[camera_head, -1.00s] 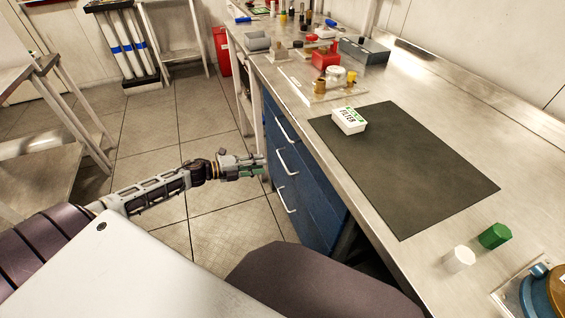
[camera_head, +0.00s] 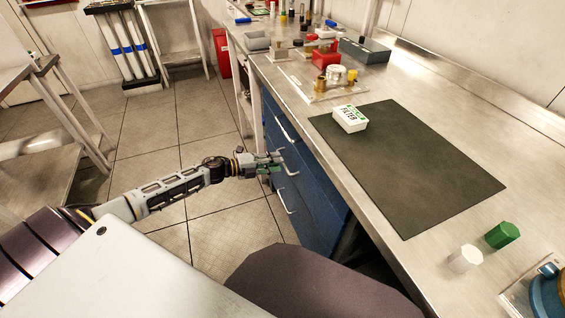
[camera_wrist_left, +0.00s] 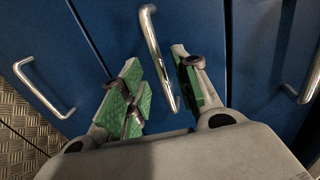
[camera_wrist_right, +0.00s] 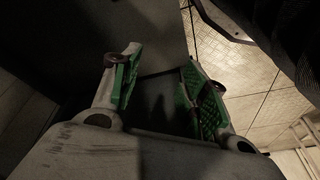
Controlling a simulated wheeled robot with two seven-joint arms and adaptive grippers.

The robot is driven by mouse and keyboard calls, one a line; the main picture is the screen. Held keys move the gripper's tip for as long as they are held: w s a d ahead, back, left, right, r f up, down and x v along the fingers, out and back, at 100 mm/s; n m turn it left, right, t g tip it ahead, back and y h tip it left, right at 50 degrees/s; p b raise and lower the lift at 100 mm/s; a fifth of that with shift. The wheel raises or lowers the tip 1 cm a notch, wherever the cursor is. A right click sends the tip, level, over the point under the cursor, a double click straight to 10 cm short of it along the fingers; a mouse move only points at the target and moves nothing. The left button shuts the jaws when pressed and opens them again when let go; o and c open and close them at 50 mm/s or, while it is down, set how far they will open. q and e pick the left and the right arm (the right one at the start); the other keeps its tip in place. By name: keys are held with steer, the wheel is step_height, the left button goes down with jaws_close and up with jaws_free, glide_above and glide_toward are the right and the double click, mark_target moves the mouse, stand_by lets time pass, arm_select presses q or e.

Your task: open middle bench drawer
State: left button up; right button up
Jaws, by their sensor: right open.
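The blue bench drawers (camera_head: 312,208) are stacked under the bench's front edge, each with a metal bar handle, and all look closed. My left gripper (camera_head: 281,162) is at the middle drawer, whose handle it partly hides in the head view. In the left wrist view, the middle handle (camera_wrist_left: 156,50) runs between the two green-padded fingers of my left gripper (camera_wrist_left: 158,80). These fingers are open, with visible gaps to the bar. My right gripper (camera_wrist_right: 158,75) shows only in its wrist view, open and empty.
The steel bench top (camera_head: 455,135) carries a dark mat (camera_head: 410,175), a filter box (camera_head: 350,118), a green cap (camera_head: 502,235) and a white cap (camera_head: 465,258). The tiled floor (camera_head: 215,235) left of the drawers is clear. A metal rack (camera_head: 60,110) stands at the left.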

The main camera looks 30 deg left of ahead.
arm_select(q)
steer(key=shift+b+x, duration=0.3)
steer(key=shift+x, duration=1.45)
steer(key=shift+w, duration=0.1)
jaws_close()
